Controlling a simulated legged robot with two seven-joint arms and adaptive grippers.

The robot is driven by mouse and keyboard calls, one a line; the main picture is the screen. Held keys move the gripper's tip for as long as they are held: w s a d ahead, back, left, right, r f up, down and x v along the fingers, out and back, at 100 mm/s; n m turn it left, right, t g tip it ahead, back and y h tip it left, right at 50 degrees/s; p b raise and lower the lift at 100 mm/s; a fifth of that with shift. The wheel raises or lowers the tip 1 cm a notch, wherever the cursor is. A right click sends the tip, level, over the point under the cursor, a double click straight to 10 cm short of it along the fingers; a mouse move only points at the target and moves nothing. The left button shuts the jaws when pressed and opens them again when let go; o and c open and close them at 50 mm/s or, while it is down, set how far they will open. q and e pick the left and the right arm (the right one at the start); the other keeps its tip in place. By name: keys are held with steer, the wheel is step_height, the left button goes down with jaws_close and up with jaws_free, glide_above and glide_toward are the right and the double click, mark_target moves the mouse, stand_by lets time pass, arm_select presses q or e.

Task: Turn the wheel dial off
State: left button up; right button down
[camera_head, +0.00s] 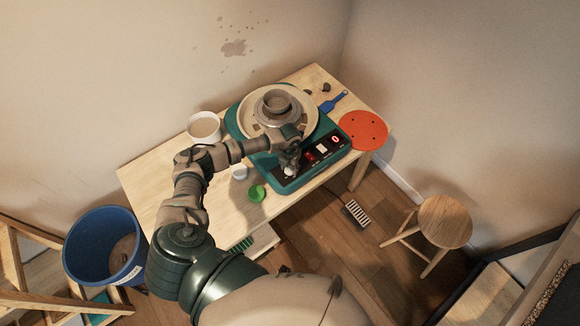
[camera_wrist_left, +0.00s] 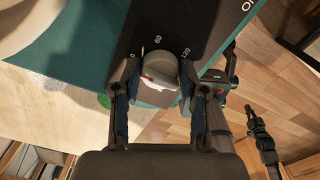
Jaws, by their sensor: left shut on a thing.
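The pottery wheel (camera_head: 233,122) is a green-teal machine with a dark control panel on the table. A clay pot (camera_head: 276,103) sits on its round pale wheel head (camera_head: 300,118). The dial is a white-grey knob (camera_wrist_left: 160,72) on the dark panel (camera_wrist_left: 190,25), with printed numbers around it. My left gripper (camera_head: 290,170) is at the left end of the panel. In the left wrist view my left gripper (camera_wrist_left: 159,78) has its two fingers on either side of the knob, shut on it. A red switch and a lit red digit show on the panel.
A blue bin (camera_head: 105,245) and a stool (camera_head: 445,221) stand on the floor.

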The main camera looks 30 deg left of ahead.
mark_target(289, 168)
arm_select(q)
steer(key=shift+s+f, duration=0.25)
steer(key=o, duration=1.1)
steer(key=shift+o, duration=0.2)
steer(key=shift+w+r, duration=0.1)
steer(key=shift+w+r, duration=0.1)
steer(key=shift+r, duration=0.1)
step_height(289, 168, up, 11)
steer(key=shift+a+r, duration=0.15)
steer(key=shift+r, duration=0.05)
